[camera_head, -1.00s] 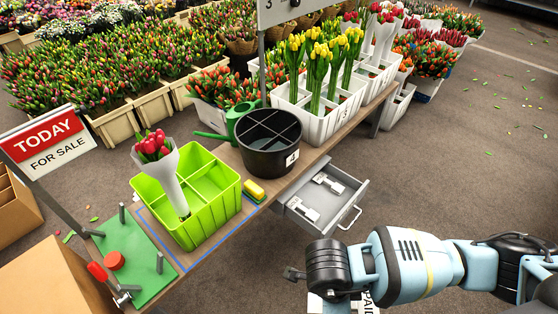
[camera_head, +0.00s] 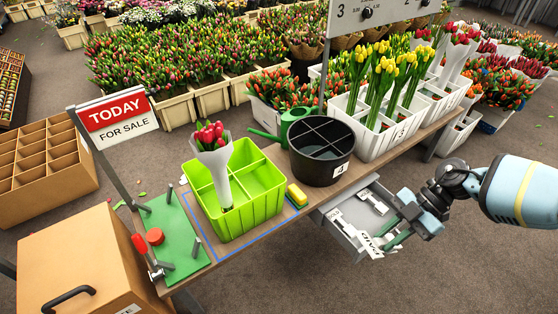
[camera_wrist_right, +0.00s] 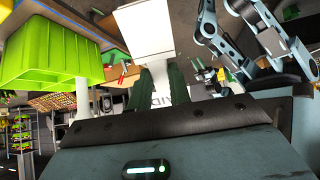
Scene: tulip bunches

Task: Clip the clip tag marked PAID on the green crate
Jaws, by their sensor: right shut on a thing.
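The green crate (camera_head: 240,222) stands on the bench, with a white-wrapped bunch of red tulips (camera_head: 212,150) in its left part. The crate also shows at the left of the right wrist view (camera_wrist_right: 45,55). My right gripper (camera_head: 394,238) is shut on the white PAID tag (camera_head: 370,245), beside and above the open drawer, right of the crate and apart from it. In the right wrist view the tag (camera_wrist_right: 150,30) stands up between the green fingers, its lettering low down and partly hidden. My left gripper is not in view.
The open drawer (camera_head: 340,232) holds other white tags, one marked SOLD (camera_head: 334,215). A sign (camera_head: 117,115) and green board (camera_head: 172,236) stand left.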

